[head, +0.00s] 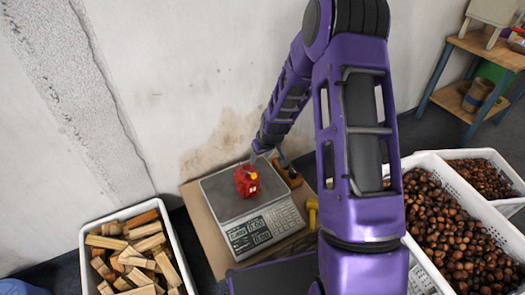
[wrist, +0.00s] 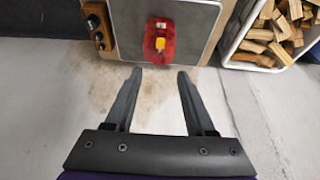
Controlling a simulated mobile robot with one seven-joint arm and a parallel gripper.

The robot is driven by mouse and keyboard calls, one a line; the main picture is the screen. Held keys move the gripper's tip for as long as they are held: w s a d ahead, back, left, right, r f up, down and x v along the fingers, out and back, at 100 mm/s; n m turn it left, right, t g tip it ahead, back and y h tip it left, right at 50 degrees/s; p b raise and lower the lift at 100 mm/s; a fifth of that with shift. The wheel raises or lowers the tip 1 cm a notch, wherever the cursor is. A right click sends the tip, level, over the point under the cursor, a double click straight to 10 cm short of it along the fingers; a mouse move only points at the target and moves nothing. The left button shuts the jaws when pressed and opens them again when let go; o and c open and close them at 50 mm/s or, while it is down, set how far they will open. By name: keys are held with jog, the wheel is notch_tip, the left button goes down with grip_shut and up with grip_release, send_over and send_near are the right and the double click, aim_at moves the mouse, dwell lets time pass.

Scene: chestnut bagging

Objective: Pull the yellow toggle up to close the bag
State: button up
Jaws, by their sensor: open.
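The red bag (head: 247,183) sits on the metal plate of the weighing scale (head: 222,198). It also shows in the wrist view (wrist: 151,36). The yellow toggle (wrist: 161,43) is on the bag, on the side facing my gripper in the wrist view. It is a small yellow spot in the head view (head: 253,175). My gripper (wrist: 161,74) is open and empty. Its two dark fingers point toward the bag, with the toggle roughly in line between them and a gap before the tips. In the head view my gripper (head: 268,160) is behind the bag, close to the wall.
A wooden block with dark knobs (head: 289,175) stands beside the scale. A yellow object (head: 312,213) lies right of the scale. A crate of firewood (head: 88,232) is at left. White crates of chestnuts (head: 425,163) are at right. The wall (head: 150,90) is close behind.

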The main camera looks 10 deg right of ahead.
jog(key=shift+v, duration=1.75)
jog(key=shift+d, duration=0.1)
